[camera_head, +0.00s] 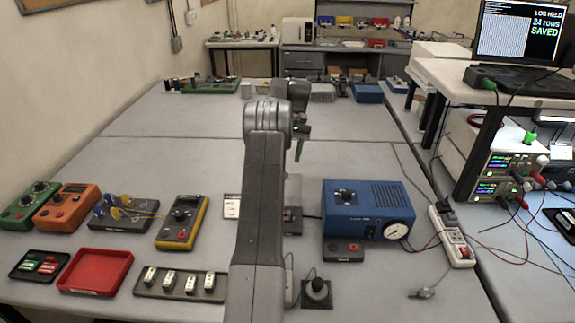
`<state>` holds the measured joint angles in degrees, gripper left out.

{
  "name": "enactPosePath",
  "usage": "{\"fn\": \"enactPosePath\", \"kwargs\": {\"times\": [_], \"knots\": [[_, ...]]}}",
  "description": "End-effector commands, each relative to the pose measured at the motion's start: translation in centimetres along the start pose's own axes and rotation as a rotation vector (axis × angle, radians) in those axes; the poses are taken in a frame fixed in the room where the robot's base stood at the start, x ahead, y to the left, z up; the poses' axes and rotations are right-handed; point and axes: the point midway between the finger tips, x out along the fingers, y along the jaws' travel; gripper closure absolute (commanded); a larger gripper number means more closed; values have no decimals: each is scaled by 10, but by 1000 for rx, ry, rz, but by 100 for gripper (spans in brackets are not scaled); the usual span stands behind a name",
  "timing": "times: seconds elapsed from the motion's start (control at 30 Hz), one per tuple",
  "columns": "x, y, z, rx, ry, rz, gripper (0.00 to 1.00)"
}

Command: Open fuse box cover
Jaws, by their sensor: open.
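I cannot pick out a fuse box or its cover for certain. A pale grey upright thing (293,190) stands behind my arm, largely hidden by it, with a small dark base at its foot. My gripper (301,132) is small and dark in this view, raised over the middle of the table beyond my forearm. It is open. My arm hides a strip of the table down the middle.
A blue box with a gauge (367,208) stands right of my arm, with a power strip (451,236) beyond it. Left are a yellow meter (182,222), a red tray (96,272) and a rack of white modules (181,284).

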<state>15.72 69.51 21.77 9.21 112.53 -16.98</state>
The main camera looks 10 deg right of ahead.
Motion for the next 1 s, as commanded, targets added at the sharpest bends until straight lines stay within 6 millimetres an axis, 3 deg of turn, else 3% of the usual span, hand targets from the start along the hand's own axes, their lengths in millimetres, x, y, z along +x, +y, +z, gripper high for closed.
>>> {"fn": "enactPosePath", "kwargs": {"times": [0.2,0.5,0.73,1.0], "knots": [[-18,0,1,1,1,0,53],[-19,0,1,2,0,0,53],[-20,-5,-1,33,42,31,99],[-30,-28,0,172,239,148,100]]}}
